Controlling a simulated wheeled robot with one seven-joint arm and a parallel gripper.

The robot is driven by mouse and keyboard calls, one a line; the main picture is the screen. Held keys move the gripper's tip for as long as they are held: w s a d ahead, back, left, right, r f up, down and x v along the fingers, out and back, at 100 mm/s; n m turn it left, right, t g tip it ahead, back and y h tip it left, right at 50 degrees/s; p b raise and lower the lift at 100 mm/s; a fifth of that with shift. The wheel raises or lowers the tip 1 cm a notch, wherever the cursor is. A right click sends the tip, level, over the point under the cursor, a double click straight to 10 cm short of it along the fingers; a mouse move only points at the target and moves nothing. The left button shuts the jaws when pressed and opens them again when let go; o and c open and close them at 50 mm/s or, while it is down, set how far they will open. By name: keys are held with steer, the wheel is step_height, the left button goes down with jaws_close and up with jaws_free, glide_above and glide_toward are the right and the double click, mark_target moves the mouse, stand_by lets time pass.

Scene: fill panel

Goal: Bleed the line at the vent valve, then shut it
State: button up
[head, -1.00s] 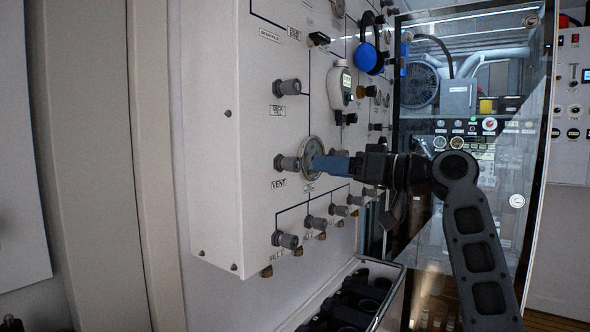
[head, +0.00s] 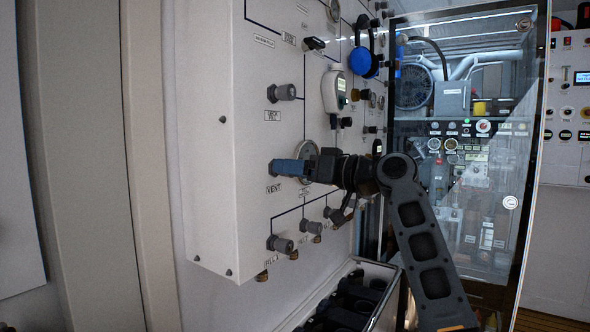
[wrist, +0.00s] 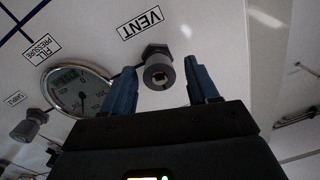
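The vent valve is a grey round knob (wrist: 158,72) on the panel, beside the VENT label (wrist: 141,24); the label also shows in the head view (head: 274,189). My gripper (wrist: 163,88) is open in the wrist view, with one blue finger on each side of the knob and a visible gap on both sides. In the head view my gripper (head: 276,168) is at the VENT position, and its blue fingers hide the knob there. The round fill pressure gauge (wrist: 78,90) is beside the knob; it is partly behind my gripper in the head view.
The DECK FILL knob (head: 283,92) is above. A row of lower knobs (head: 280,244) runs along the panel bottom. A hand-held device (head: 335,90) and blue round item (head: 364,62) hang on the panel (head: 212,150). A black-filled bin (head: 386,300) stands below.

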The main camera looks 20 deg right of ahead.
steer(key=c, duration=1)
steer(key=shift+f+b, duration=0.1)
steer(key=shift+b, duration=0.25)
steer(key=shift+s+a+f+n+t+h+b, duration=0.1)
steer(key=shift+n+h+b, duration=0.15)
steer(key=shift+n+b, duration=3.35)
steer(key=shift+w+f+n+t+h+b, duration=0.1)
steer(key=shift+n+h+b, duration=0.2)
steer(key=shift+n+b, duration=3.25)
steer(key=shift+s+a+f+n+t+h+b, duration=0.2)
steer(key=shift+n+b, duration=1.15)
steer(key=shift+n, duration=4.4)
steer(key=shift+w+d+r, duration=0.1)
steer(key=shift+r, duration=0.05)
